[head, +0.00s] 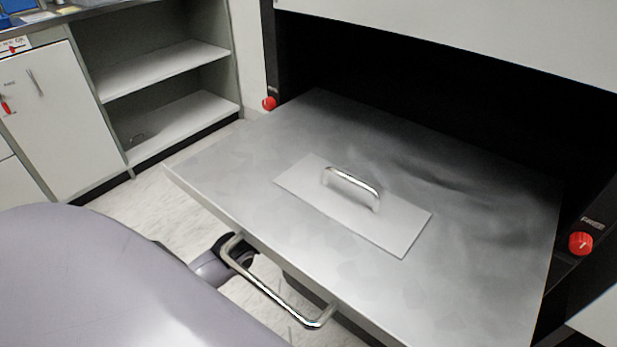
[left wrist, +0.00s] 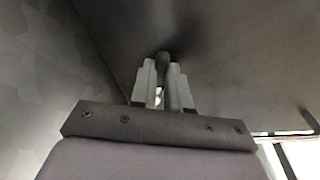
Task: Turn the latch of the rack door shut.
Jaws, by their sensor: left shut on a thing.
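A red knob (head: 581,243) sits on the black frame at the right, beside a label that reads "FREE". A second red knob (head: 268,103) sits on the frame's left post; its label is too small to read. I cannot tell which of these, if either, is the rack door's latch. My left gripper (head: 238,250) is at the left end of the metal bar handle (head: 275,297) on the pulled-out shelf's front, partly hidden. In the left wrist view its fingers (left wrist: 164,82) are closed around a dark bar (left wrist: 163,62), apparently this handle. My right gripper is out of view.
The grey metal shelf (head: 480,190) juts out from a dark opening and carries a flat plate (head: 310,185) with its own handle. At left stand a white cabinet door (head: 60,120) with a small red part and open shelves (head: 165,70). Some floor shows between.

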